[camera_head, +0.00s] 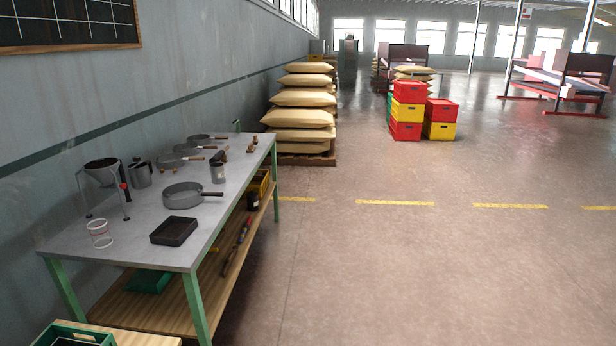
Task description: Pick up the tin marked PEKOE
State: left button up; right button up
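I cannot make out a tin marked PEKOE; no label in the head view is large enough to read. A small grey cylindrical container (217,173) stands on the metal-topped workbench (140,225), right of its middle. A dark small cylinder (253,200) stands on the bench's lower shelf, partly hidden by the table edge. A pale, whitish ringed container (99,230) stands at the bench's near left. Neither of my grippers is in view.
The bench also bears a round pan (184,196), a dark tray (173,231), a grey pot (141,174) and a funnel stand (103,172). Stacked sacks (303,98) and red and yellow crates (408,112) stand beyond. The floor right of the bench is clear.

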aim_at(218, 171)
jog(key=i+u, duration=0.2)
jog(key=i, duration=0.25)
jog(key=i+l+u, duration=0.15)
jog(key=i, duration=0.35)
jog(key=i+l+u, duration=0.2)
jog(key=i, duration=0.25)
jog(key=i+l+u, duration=0.2)
jog(key=i, duration=0.25)
jog(key=l, duration=0.1)
